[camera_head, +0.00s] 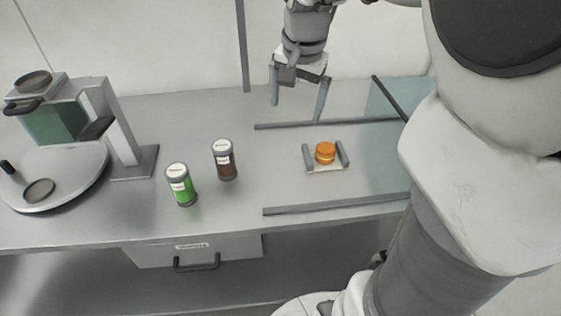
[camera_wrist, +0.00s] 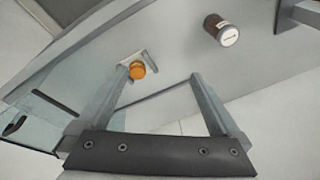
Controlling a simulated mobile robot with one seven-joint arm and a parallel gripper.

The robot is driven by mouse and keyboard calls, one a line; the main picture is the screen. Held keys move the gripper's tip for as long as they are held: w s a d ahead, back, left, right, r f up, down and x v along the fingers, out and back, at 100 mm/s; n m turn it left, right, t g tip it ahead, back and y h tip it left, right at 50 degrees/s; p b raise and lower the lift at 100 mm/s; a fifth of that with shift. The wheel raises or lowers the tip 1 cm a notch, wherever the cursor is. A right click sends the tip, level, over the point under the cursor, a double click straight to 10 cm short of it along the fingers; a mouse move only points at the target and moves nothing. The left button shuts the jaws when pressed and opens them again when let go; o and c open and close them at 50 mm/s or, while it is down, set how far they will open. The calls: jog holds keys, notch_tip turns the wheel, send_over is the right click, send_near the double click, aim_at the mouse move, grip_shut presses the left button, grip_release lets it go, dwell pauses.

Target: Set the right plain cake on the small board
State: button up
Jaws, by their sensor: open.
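One small round orange-brown cake (camera_head: 326,152) sits on a small pale board (camera_head: 324,168) with a dark grey bar along its left and right sides. In the wrist view the cake (camera_wrist: 137,70) shows beside the left fingertip, with part of the board (camera_wrist: 130,60) around it. No second cake is visible; my arm hides the far right of the counter. My gripper (camera_head: 297,108) is open and empty, raised above the back of the counter, apart from the cake and behind it. Its fingers also show in the wrist view (camera_wrist: 160,76).
Two grey rails (camera_head: 335,203) and a glass panel (camera_head: 392,105) flank the board. A brown-filled jar (camera_head: 225,162) and a green jar (camera_head: 181,186) stand left of it. A machine with a round white plate (camera_head: 75,170) is at far left. The counter between jars and board is clear.

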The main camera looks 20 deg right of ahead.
jog(key=s+a+n+t, duration=0.1)
jog(key=s+a+n, duration=0.3)
jog(key=s, duration=0.4)
jog(key=s+a+n+t, duration=0.1)
jog(key=s+a+n, duration=0.4)
jog(key=s, duration=0.3)
jog(key=shift+s+f+t+y, duration=0.2)
jog(key=shift+t+y, duration=0.1)
jog(key=shift+t, duration=0.1)
jog(key=shift+w, duration=0.1)
jog(key=shift+c, duration=0.2)
